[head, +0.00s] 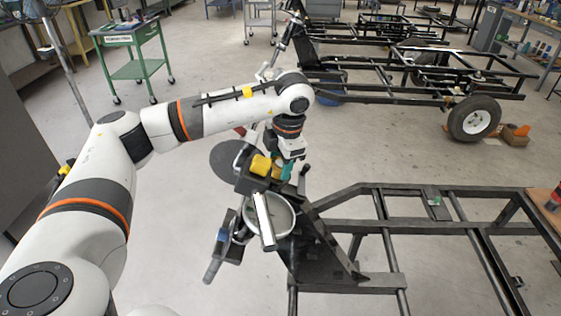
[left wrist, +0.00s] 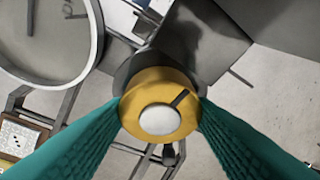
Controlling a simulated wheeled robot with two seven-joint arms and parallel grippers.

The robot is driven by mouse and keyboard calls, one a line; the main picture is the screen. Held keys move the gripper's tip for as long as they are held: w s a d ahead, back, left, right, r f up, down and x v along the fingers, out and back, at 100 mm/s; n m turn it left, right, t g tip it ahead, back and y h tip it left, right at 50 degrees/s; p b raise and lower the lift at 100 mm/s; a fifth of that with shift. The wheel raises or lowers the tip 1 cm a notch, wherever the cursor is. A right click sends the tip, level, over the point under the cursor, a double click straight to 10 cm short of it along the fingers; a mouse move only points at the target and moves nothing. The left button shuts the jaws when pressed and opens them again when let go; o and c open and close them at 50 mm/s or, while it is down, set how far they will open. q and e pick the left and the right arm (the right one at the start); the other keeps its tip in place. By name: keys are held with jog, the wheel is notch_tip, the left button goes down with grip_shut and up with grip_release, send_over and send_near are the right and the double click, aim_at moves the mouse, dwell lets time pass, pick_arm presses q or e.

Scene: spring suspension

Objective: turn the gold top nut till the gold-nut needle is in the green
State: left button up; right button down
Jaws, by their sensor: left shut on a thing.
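The gold top nut (left wrist: 183,84) shows in the left wrist view as a gold ring with a dark mark and a pale round centre. My left gripper (head: 285,172) has its teal fingers on both sides of the nut, shut on it. A dial (left wrist: 50,45) with a pale face and grey rim shows at the top left of that view, partly cut off. In the head view a round gauge (head: 283,222) sits below the gripper, partly covered by a bar. I cannot read the needle or see a green zone. My right gripper is not in view.
A black frame (head: 420,228) extends right from the suspension. Another frame with a wheel (head: 473,118) stands behind it. A green cart (head: 137,69) stands at the back left. The floor between them is mostly clear.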

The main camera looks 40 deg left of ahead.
pick_arm(q)
jog(key=shift+r, duration=0.1)
jog(key=o, duration=1)
jog(key=b+v, duration=0.1)
jog(key=v, duration=0.6)
jog(key=shift+w, duration=0.1)
jog(key=v, duration=0.5)
jog(key=shift+p, duration=0.35)
